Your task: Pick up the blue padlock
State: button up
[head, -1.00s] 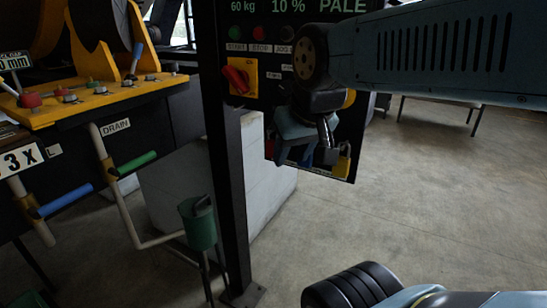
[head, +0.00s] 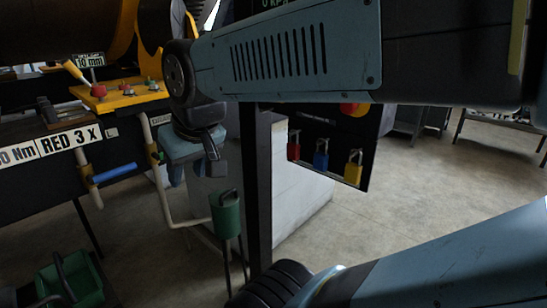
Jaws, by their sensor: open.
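The blue padlock (head: 321,154) hangs at the lower edge of a dark panel (head: 342,133), in the middle of a row. A red padlock (head: 294,145) hangs to its left and a yellow padlock (head: 353,167) to its right. My gripper (head: 194,168) is to the left of the row, on the other side of the dark post in the picture, with its fingers pointing down. It is open, appears empty and is clear of the padlocks. My forearm covers the upper part of the panel.
A dark upright post (head: 256,190) stands between my gripper and the padlocks in the picture. A green can (head: 225,214) is beside the post. Pipes with a blue handle (head: 114,173) and a yellow bench (head: 120,98) are at left. Open floor (head: 420,195) lies at right.

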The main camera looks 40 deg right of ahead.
aim_at(320, 158)
jog(key=k, duration=1.6)
jog(key=u, duration=0.05)
jog(key=i, duration=0.75)
jog(key=z, duration=0.15)
